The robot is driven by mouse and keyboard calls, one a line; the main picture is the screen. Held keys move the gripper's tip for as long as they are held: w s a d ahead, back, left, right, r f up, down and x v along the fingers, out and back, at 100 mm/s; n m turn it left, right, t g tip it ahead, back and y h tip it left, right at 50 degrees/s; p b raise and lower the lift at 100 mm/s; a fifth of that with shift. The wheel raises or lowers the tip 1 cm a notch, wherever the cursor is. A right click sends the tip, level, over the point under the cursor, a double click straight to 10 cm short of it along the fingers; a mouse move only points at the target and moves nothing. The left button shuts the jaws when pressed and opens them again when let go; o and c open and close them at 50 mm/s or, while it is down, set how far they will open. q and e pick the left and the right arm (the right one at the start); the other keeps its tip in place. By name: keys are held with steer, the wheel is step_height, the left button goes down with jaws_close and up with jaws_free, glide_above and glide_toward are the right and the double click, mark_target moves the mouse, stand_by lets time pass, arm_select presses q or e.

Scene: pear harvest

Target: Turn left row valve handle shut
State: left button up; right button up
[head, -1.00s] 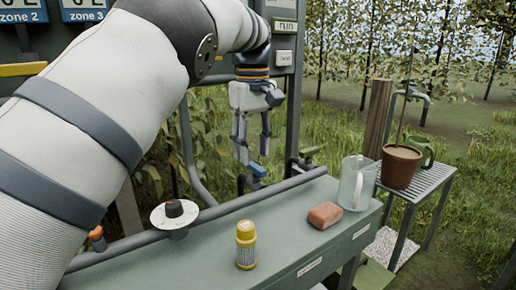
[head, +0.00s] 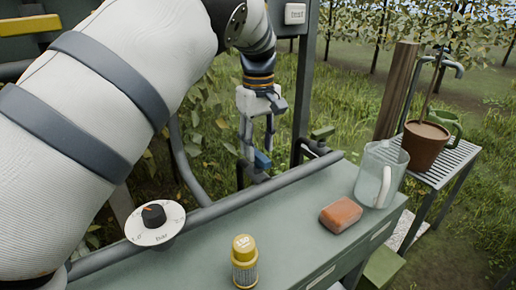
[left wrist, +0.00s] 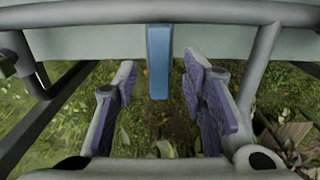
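The left row valve handle is a blue lever (head: 262,160) by the pipe along the bench's back edge. In the left wrist view the blue handle (left wrist: 159,62) points straight down the picture, near the open end of the gap between my fingers. My left gripper (head: 257,143) is open and empty, pointing down right at the handle; it also shows in the left wrist view (left wrist: 161,84) with a finger on each side. I cannot tell whether a finger touches the handle. My right gripper is not in view.
A green handle (head: 322,132) sits to the right on the pipework. The bench (head: 300,200) holds a yellow bottle (head: 244,262), an orange-brown block (head: 341,214) and a clear jug (head: 380,172). A round dial (head: 154,236) is at left. A potted plant (head: 424,147) stands on a rack.

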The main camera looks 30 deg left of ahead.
arm_select(q)
steer(key=shift+f, duration=0.85)
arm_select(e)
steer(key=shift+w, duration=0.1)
arm_select(q)
steer(key=shift+c, duration=0.3)
jaws_close()
